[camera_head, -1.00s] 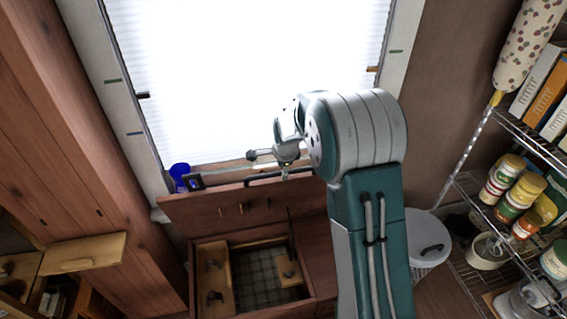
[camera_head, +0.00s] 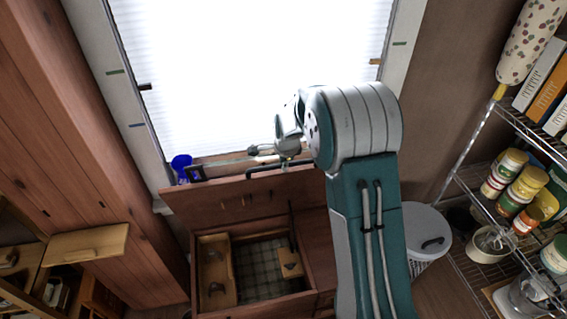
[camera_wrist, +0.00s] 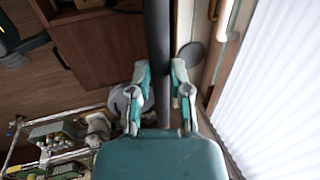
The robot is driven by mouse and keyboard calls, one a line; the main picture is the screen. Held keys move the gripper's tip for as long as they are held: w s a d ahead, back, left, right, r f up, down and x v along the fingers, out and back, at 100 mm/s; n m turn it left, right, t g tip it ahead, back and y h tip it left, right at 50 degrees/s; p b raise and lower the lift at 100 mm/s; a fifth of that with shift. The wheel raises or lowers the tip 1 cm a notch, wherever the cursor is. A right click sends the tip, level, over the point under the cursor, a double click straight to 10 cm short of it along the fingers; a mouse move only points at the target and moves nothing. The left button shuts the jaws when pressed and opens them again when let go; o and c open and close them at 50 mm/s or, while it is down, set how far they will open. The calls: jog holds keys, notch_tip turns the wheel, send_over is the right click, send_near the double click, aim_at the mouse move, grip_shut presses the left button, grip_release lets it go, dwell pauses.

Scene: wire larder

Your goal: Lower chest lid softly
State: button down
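The chest (camera_head: 255,309) stands below the window. Its wooden lid (camera_head: 228,210) is raised, tilted up at the back, with the inside in view. A dark bar handle (camera_head: 265,174) runs along the lid's top edge. My gripper (camera_head: 286,160) is at this handle, partly hidden by my own arm. In the wrist view a dark bar, apparently the handle (camera_wrist: 157,40), runs between the two fingers of my gripper (camera_wrist: 160,80). The fingers lie close along both sides of the bar. I cannot tell whether they press on it.
A blue cup (camera_head: 181,166) stands on the sill close behind the lid's left corner. Wooden trays (camera_head: 217,272) sit inside the chest. A white bin (camera_head: 424,238) and a wire rack with jars (camera_head: 522,190) are to the right. An open wooden cabinet is at left.

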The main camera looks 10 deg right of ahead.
jog(key=shift+f, duration=0.1)
jog(key=s+f+t, duration=0.1)
jog(key=s+f, duration=0.2)
jog(key=s, duration=0.5)
dwell(0.3)
jog(key=shift+s, duration=0.1)
jog(key=s+f+t, duration=0.1)
jog(key=s+f, duration=0.3)
jog(key=s, duration=0.3)
jog(key=shift+f+t, duration=0.25)
jog(key=shift+t, duration=0.15)
jog(key=shift+f, duration=0.1)
